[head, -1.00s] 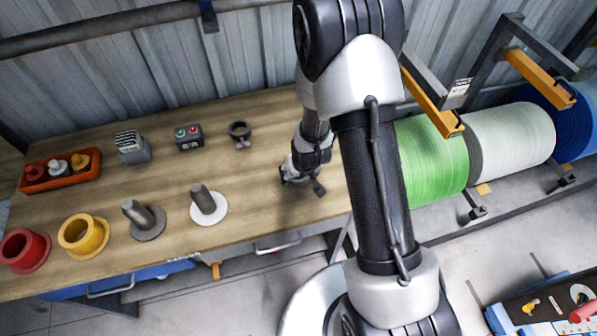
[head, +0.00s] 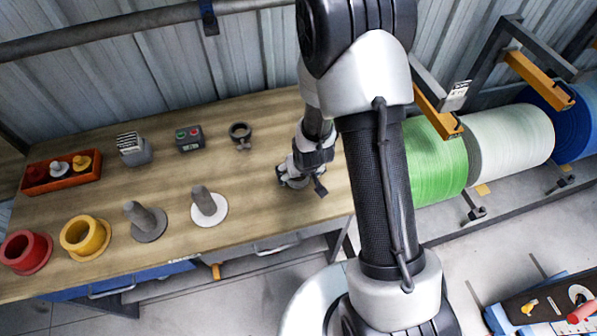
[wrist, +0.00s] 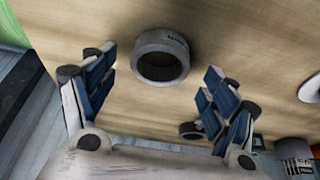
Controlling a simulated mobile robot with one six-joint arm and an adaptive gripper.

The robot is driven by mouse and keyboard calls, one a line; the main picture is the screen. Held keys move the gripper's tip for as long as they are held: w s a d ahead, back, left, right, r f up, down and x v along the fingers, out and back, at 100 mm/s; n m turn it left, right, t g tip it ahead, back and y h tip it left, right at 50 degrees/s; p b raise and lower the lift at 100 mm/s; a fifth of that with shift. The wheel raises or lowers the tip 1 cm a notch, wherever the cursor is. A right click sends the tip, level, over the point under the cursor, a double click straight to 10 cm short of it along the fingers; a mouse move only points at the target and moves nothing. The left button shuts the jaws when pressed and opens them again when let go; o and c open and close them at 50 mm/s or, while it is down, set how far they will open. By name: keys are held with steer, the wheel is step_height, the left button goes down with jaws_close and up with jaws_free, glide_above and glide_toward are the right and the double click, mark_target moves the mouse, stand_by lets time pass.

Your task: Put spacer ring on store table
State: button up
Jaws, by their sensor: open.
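A grey spacer ring (wrist: 161,56) with small dark lettering on its side lies flat on the wooden table (wrist: 270,65) in the wrist view. My gripper (wrist: 157,88) is open, its blue-padded fingers spread wide, one to each side of the ring in the picture. The ring sits just past the fingertips, and nothing is held. In the head view my gripper (head: 296,178) is low over the right end of the table (head: 235,210) and hides the ring. I cannot tell whether this is the store table.
A dark clamp collar (head: 240,131) stands behind my gripper, left of it, beside a button box (head: 189,138). Two grey spindles (head: 207,205), a yellow core (head: 86,236), a red core (head: 25,251) and an orange tray (head: 62,175) are farther left. Green roll (head: 433,155) is at right.

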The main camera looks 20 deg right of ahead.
steer(key=w+r+p+v, duration=0.1)
steer(key=w+p+v, duration=0.1)
steer(key=v, duration=1.7)
steer(key=s+r, duration=1.6)
steer(key=s, duration=0.2)
steer(key=shift+a+r, duration=0.3)
steer(key=shift+a, duration=0.05)
